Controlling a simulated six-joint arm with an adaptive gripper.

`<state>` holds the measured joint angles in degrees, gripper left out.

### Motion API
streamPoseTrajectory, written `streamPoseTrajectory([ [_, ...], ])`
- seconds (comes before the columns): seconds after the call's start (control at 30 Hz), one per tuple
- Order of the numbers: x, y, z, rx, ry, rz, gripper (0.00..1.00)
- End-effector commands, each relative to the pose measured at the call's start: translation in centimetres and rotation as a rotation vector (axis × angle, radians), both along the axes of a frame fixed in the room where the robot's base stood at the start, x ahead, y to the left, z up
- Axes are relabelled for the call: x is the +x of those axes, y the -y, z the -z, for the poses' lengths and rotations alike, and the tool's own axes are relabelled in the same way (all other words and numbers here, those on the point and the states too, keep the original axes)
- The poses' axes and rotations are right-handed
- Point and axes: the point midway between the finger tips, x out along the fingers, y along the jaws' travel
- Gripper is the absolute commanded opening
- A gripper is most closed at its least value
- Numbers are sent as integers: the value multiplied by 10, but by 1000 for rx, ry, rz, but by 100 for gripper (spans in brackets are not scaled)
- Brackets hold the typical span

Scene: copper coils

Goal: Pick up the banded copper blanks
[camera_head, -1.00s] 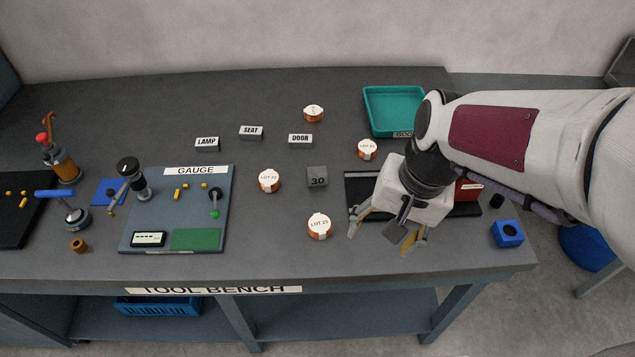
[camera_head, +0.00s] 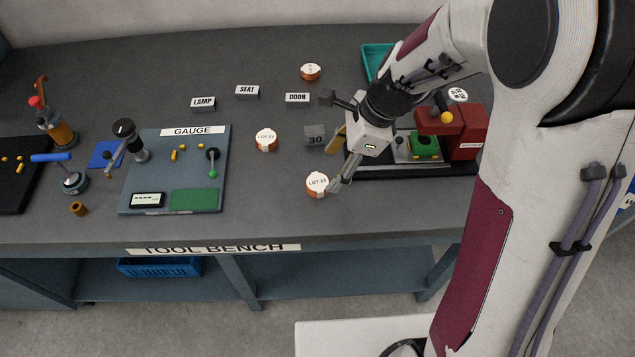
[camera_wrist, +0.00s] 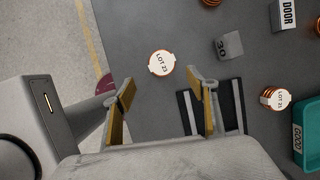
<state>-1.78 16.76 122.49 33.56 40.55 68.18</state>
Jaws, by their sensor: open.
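Copper coils with white lot labels lie on the bench. LOT 23 (camera_head: 317,185) is nearest the front edge; it also shows in the wrist view (camera_wrist: 162,63), ahead of and roughly between my fingertips. LOT 22 (camera_head: 265,139) lies behind and left of it, and another coil (camera_head: 310,71) lies at the back, its label unreadable. LOT 21 (camera_wrist: 275,98) shows in the wrist view but is hidden by my arm in the head view. My gripper (camera_head: 337,142) is open and empty, over the bench just right of LOT 23; its spread fingers also show in the wrist view (camera_wrist: 162,98).
A grey block marked 30 (camera_head: 315,136) stands close to my gripper. LAMP (camera_head: 203,103), SEAT (camera_head: 247,92) and DOOR (camera_head: 297,97) signs stand behind. The gauge board (camera_head: 150,190) is left. A teal GOOD tray (camera_head: 374,62) and a red device (camera_head: 465,130) are right, partly behind my arm.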

Motion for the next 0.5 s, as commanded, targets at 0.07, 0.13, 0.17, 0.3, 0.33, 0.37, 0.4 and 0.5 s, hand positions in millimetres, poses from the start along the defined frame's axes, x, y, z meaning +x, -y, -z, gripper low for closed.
streamPoseTrajectory([
  [0.07,6,-2,-2,14,-14,83,58],
  [0.13,8,-2,-3,22,-29,142,58],
  [0.17,8,-2,-3,25,-35,163,58],
  [0.3,9,-2,-3,29,-53,216,58],
  [0.33,9,-2,-3,29,-54,221,58],
  [0.37,9,-2,-3,29,-56,224,58],
  [0.4,9,-2,-3,30,-57,226,58],
  [0.5,9,-2,-3,29,-57,227,58],
])
